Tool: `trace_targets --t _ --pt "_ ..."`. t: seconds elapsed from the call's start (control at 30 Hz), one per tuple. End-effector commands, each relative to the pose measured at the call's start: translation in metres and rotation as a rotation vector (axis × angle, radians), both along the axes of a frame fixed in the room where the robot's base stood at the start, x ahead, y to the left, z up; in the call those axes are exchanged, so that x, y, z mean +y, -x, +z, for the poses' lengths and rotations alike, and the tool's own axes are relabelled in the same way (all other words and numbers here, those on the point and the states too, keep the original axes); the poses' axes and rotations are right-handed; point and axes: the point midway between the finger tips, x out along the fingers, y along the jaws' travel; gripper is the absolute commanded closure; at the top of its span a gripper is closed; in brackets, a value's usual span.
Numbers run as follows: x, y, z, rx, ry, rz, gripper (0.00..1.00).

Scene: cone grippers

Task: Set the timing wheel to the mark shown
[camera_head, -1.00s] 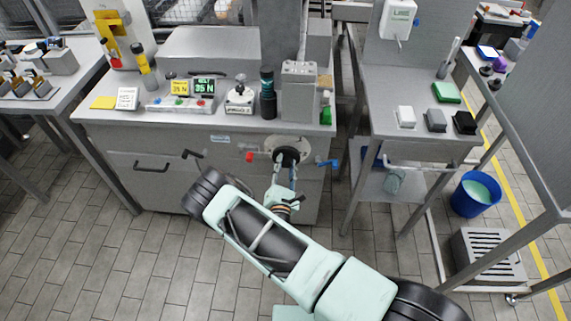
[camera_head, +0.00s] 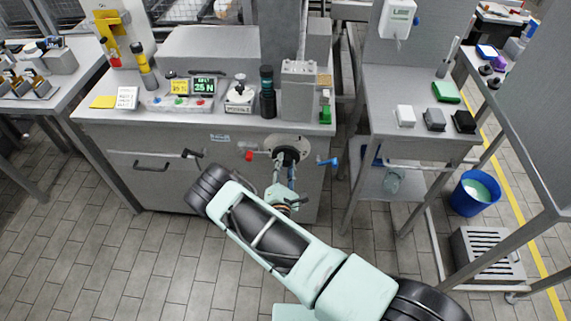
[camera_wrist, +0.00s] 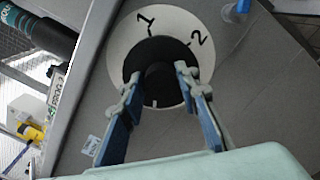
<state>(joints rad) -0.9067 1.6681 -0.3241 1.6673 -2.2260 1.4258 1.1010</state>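The timing wheel (camera_head: 288,150) is a black round knob on a pale dial on the cabinet front. In the wrist view the black knob (camera_wrist: 160,58) has a raised middle and a small light tick at its lower edge. The dial ring (camera_wrist: 116,50) carries the numerals 1 and 2 along its top. My gripper (camera_wrist: 159,76) has its two blue-and-pale fingers on either side of the raised middle, seemingly closed on it. A yellow display (camera_head: 179,87) and a green-lettered display (camera_head: 204,86) stand on the counter; the green one seems to read 25 N.
A red knob (camera_head: 249,156) and a blue lever (camera_head: 328,162) flank the dial. A black-handled lever (camera_head: 192,154) projects farther left. The steel counter (camera_head: 225,125) above holds a dark cylinder (camera_head: 267,92) and a grey block (camera_head: 299,90). Floor in front is open.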

Motion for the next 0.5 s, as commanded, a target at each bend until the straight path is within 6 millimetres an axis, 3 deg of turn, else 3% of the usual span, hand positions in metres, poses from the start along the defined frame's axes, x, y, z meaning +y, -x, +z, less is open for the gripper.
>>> trace_targets --t 0.13,0.5 --pt "0.0000 -0.0004 0.0006 -0.001 0.000 0.000 0.54" --pt "0.0004 0.0073 -0.0008 0.003 0.001 0.000 0.54"
